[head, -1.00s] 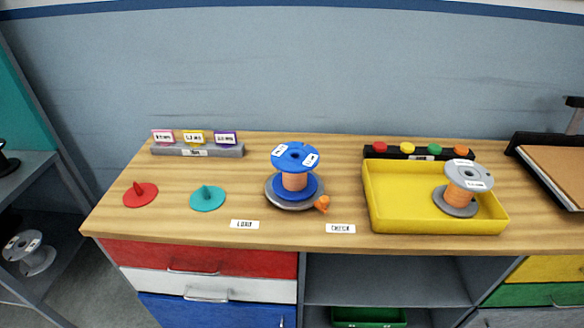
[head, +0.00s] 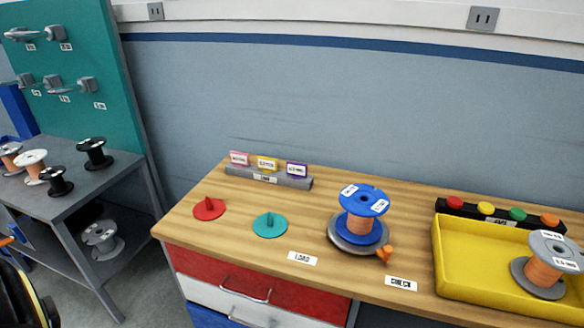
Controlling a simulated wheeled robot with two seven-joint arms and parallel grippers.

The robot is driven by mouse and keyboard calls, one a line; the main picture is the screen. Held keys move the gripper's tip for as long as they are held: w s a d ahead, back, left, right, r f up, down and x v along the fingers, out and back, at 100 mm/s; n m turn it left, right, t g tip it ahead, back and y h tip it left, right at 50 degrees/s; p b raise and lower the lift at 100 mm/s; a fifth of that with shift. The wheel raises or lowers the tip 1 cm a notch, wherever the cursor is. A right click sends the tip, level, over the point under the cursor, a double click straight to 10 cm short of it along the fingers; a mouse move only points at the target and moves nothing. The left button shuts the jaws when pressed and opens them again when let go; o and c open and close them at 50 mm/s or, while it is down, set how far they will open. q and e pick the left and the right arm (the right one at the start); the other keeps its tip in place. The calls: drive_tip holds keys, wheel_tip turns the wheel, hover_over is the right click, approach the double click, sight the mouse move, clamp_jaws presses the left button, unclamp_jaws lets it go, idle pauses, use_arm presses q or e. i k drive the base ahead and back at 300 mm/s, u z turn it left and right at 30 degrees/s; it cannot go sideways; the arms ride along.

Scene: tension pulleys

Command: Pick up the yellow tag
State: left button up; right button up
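The yellow tag (head: 267,164) stands upright in a grey tag holder (head: 293,182) at the back left of the wooden bench. It is in the middle of the row, between a pink tag (head: 239,158) on its left and a purple tag (head: 297,169) on its right. It bears a white label too small to read. Neither of my grippers can be made out in the head view.
In front of the holder lie a red disc (head: 209,209) and a teal disc (head: 270,226) with raised knobs. A blue spool (head: 361,201) stands right of them. A yellow tray (head: 446,262) holds a grey spool (head: 552,251). A side shelf (head: 98,174) with several spools stands left.

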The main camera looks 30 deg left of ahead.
sight(268, 165)
drive_tip(key=z, duration=2.65)
drive_tip(key=k, duration=2.8)
drive_tip(key=u, duration=2.4)
